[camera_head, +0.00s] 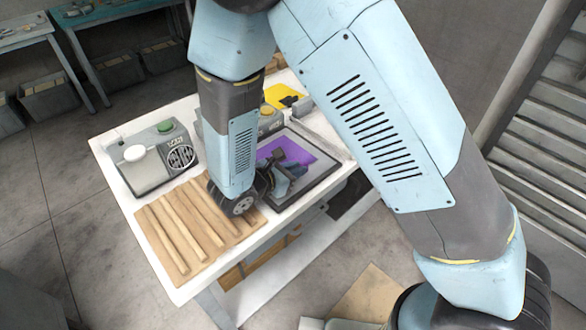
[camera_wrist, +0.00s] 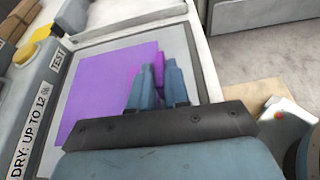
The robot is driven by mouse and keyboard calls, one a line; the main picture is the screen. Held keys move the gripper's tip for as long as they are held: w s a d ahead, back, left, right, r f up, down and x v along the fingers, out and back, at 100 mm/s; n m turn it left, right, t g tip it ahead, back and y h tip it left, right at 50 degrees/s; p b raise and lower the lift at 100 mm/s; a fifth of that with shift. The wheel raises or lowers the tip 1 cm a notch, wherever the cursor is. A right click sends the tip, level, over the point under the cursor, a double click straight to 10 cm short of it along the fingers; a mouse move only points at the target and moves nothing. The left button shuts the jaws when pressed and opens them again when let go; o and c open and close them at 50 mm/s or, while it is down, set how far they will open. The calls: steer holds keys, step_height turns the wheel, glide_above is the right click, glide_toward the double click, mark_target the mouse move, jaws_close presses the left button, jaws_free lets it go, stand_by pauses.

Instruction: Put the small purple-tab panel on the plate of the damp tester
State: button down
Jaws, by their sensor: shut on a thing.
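The small purple-tab panel (camera_wrist: 95,92) shows as a flat purple sheet in the wrist view, with a darker purple upright part at the fingertips. My gripper (camera_wrist: 160,68) is shut on that part; the fingers and palm hide the panel's near side. The panel lies over the grey, dark-edged plate (camera_wrist: 192,62) of the damp tester (camera_wrist: 38,82), which is labelled "DRY: UP TO 12 %" and "TEST". I cannot tell whether panel and plate touch. In the head view, the purple panel (camera_head: 312,154) shows over the plate (camera_head: 322,187) beside my gripper (camera_head: 284,170).
A grey device (camera_head: 148,160) with a white disc and a green button stands at the table's left. A slatted wooden rack (camera_head: 190,228) lies at the front left. A yellow item (camera_head: 283,95) is at the back. My arm covers part of the table.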

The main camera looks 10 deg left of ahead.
steer(key=c, duration=1.1)
jaws_free()
steer(key=v, duration=1.2)
